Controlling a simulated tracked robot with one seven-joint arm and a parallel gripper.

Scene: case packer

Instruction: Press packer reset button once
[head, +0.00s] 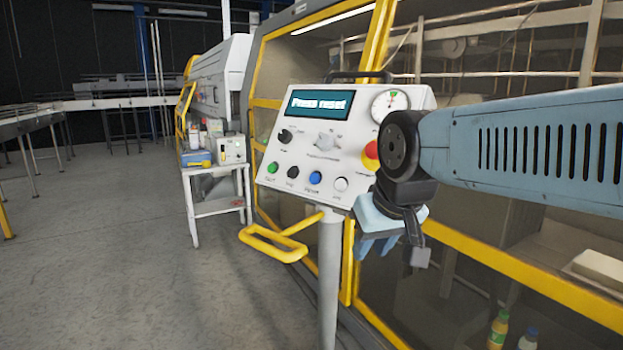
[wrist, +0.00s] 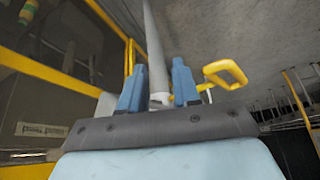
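The white control panel (head: 300,150) stands on a grey post, and its screen (head: 319,104) reads "Press reset". Along its lower edge are a green button (head: 272,168), a black button (head: 293,172), a blue button (head: 315,178) and a white button (head: 341,184); the labels under them are too small to read surely. My gripper (head: 377,244) points down at the panel's lower right corner, right of and below the buttons. In the wrist view my gripper (wrist: 159,85) has its two blue fingers apart, with nothing held. The buttons are out of the wrist view.
A red and yellow knob (head: 371,152) sits close to my wrist, partly hidden by it. A gauge (head: 390,105), black knob (head: 284,136) and grey selector (head: 326,140) share the panel. A yellow handle (head: 275,245) juts out below. Floor at left is free.

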